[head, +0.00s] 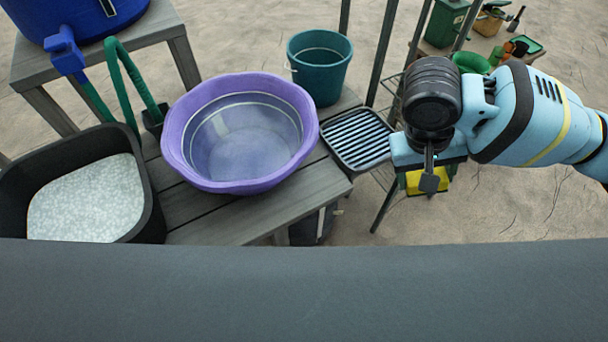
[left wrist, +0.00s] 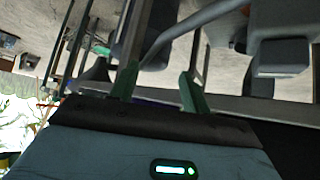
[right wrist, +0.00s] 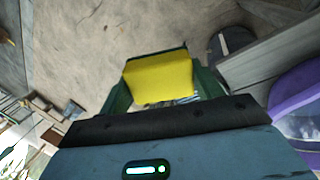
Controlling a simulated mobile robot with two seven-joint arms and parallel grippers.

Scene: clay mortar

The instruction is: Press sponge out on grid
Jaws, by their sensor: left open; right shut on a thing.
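A yellow sponge (right wrist: 160,79) is between the fingers of my right gripper (right wrist: 160,88), which is shut on it. In the head view the sponge (head: 413,185) shows below my right gripper (head: 428,180), held in the air just right of the grid. The grid (head: 358,138) is a dark ribbed tray at the right end of the wooden bench. A purple basin (head: 177,135) stands on the bench left of the grid. My left gripper (left wrist: 160,90) is open and empty in the left wrist view and out of the head view.
A teal bucket (head: 320,75) stands behind the grid. A black tub of pale granules (head: 88,200) is at the left, near a blue barrel (head: 40,15) and a green hose (head: 130,80). Metal rack posts (head: 384,55) rise behind the grid. Sandy floor lies right of the bench.

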